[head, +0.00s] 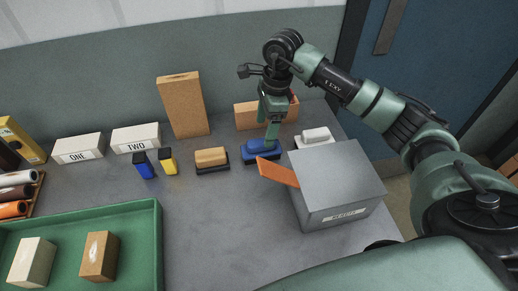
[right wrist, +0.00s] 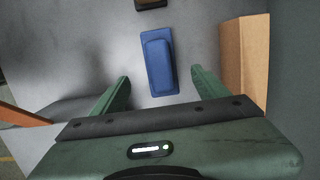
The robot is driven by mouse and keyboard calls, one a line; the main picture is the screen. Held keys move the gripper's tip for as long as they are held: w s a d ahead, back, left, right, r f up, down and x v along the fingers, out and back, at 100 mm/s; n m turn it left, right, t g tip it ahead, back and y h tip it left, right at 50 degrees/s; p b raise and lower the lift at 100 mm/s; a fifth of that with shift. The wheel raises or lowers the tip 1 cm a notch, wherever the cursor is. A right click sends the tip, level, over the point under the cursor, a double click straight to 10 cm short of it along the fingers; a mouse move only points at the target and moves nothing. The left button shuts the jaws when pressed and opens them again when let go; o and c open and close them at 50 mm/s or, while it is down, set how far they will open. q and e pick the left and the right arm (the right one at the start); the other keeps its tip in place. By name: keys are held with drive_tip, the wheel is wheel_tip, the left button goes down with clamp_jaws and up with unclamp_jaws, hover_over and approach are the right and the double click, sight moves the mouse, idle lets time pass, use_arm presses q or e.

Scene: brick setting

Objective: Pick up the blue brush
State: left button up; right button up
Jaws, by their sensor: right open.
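The blue brush (head: 263,150) lies on the grey table, between a wooden-topped brush and a grey box. In the right wrist view the blue brush (right wrist: 159,62) lies ahead of the fingertips, centred between them. My right gripper (head: 272,138) is above the brush in the head view and hides part of its far side. In the right wrist view its two green fingers (right wrist: 160,82) are spread apart with nothing between them. I cannot tell the exact height of the fingertips over the brush. My left gripper is not in view.
The grey box (head: 335,180) with an orange flap (head: 277,172) stands right of the brush. The wooden-topped brush (head: 211,157) is on its left, a white-topped one (head: 315,136) on its right. An open cardboard box (head: 250,116) stands behind. A green tray (head: 150,240) holds two blocks.

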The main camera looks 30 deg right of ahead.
sight(262, 141)
drive_tip(key=shift+w+f, duration=0.25)
drive_tip(key=shift+f, duration=0.65)
drive_tip(key=shift+s+a+f+p, duration=0.15)
drive_tip(key=shift+f+p, duration=0.15)
drive_tip(key=shift+f, duration=0.05)
drive_tip(key=shift+s+a+f+p, duration=0.15)
drive_tip(key=shift+f+p, duration=0.15)
drive_tip(key=shift+f, duration=0.05)
drive_tip(key=f, duration=0.2)
drive_tip(key=f+p, duration=0.1)
drive_tip(key=shift+w+a+f, duration=0.2)
drive_tip(key=shift+f, duration=0.6)
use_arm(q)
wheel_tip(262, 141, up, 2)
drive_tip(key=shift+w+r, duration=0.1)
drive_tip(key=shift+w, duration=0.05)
use_arm(e)
drive_tip(key=shift+c, duration=0.3)
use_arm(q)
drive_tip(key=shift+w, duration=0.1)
use_arm(e)
drive_tip(key=c, duration=1.5)
